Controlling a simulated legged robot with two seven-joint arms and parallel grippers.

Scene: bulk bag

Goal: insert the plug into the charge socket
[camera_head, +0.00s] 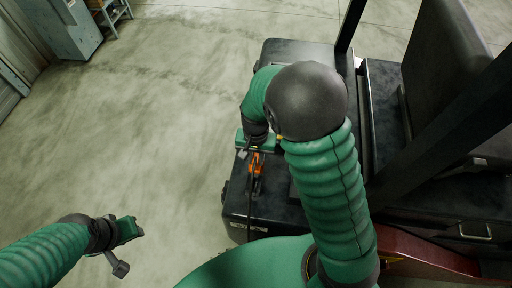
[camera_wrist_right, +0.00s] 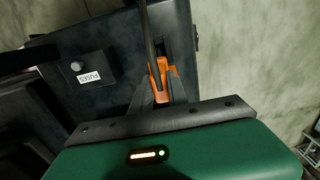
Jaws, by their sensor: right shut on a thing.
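The orange plug (camera_wrist_right: 160,82) is between the dark fingers of my right gripper (camera_wrist_right: 160,92) in the wrist view. A dark cable runs up from it. In the head view the plug (camera_head: 256,163) shows small and orange below my right gripper (camera_head: 256,155), over the dark rear deck of the vehicle. The right gripper is shut on it. I cannot make out the charge socket in either view. My left gripper (camera_head: 128,231) is at the lower left over bare floor, away from the vehicle; its fingers are too unclear to judge.
The dark vehicle body (camera_head: 285,50) has a seat (camera_head: 440,65) and black posts at the right. The wrist view shows a dark panel with a knob and a label reading like "FUSES" (camera_wrist_right: 89,77). A grey cabinet (camera_head: 68,28) stands far left. The floor between is clear.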

